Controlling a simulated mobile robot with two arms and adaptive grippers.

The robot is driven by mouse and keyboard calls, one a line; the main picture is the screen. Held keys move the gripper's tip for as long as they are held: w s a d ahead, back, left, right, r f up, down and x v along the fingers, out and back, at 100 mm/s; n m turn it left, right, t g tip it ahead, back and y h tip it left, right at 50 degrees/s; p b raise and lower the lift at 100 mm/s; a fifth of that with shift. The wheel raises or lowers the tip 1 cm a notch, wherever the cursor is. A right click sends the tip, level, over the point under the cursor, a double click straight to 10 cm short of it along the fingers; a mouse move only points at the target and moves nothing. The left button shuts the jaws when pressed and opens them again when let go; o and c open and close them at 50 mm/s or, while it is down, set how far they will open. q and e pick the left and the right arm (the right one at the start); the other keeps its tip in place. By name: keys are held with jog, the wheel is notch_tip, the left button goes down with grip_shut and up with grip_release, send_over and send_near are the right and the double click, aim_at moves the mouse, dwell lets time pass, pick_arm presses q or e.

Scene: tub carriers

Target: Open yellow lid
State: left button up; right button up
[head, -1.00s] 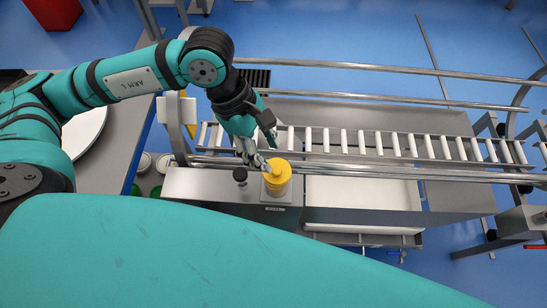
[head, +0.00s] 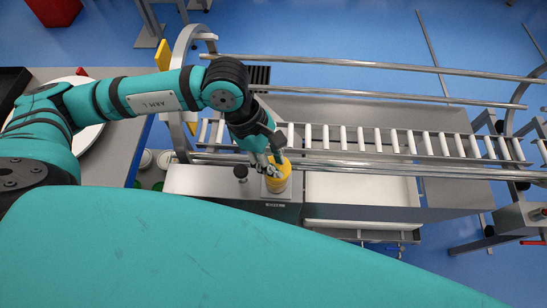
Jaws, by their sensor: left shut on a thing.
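The yellow lid (head: 281,184) sits at the near left end of the roller conveyor, on a grey metal housing (head: 206,181). My left gripper (head: 274,168) reaches down from above and is shut on the yellow lid at its top. The fingers cover part of the lid's top. Whether the lid has lifted from its seat cannot be told. My right gripper is not in view.
A small black knob (head: 240,172) stands just left of the lid. The roller conveyor (head: 380,141) with metal rails runs to the right behind it. A grey counter (head: 112,145) with a white round plate lies left. Blue floor is open beyond.

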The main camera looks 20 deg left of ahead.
pick_arm(q)
jog(key=shift+w+b, duration=0.2)
jog(key=shift+b, duration=0.1)
grip_shut()
jog(key=shift+w+a+r+n+g+b, duration=0.15)
jog(key=shift+w+n+g+b, duration=0.2)
jog(key=shift+g+b, duration=0.55)
jog(key=shift+w+a+n+g+h+b, duration=0.4)
jog(key=shift+w+g+h+b, duration=0.55)
jog(key=shift+g+b, duration=1.2)
jog(key=shift+w+a+n+g+h+b, duration=0.15)
jog(key=shift+w+n+g+h+b, duration=0.35)
jog(key=shift+w+g+h+b, duration=1.5)
jog(key=shift+s+a+n+g+y+b, duration=0.1)
jog(key=shift+a+n+g+y+b, duration=0.3)
jog(key=shift+g+b, duration=1.9)
jog(key=shift+d+t+b, duration=0.1)
jog(key=shift+t+b, duration=0.95)
jog(key=o, duration=0.9)
grip_release()
jog(key=shift+r, duration=0.1)
notch_tip(320, 180, up, 10)
jog(key=shift+f, duration=0.1)
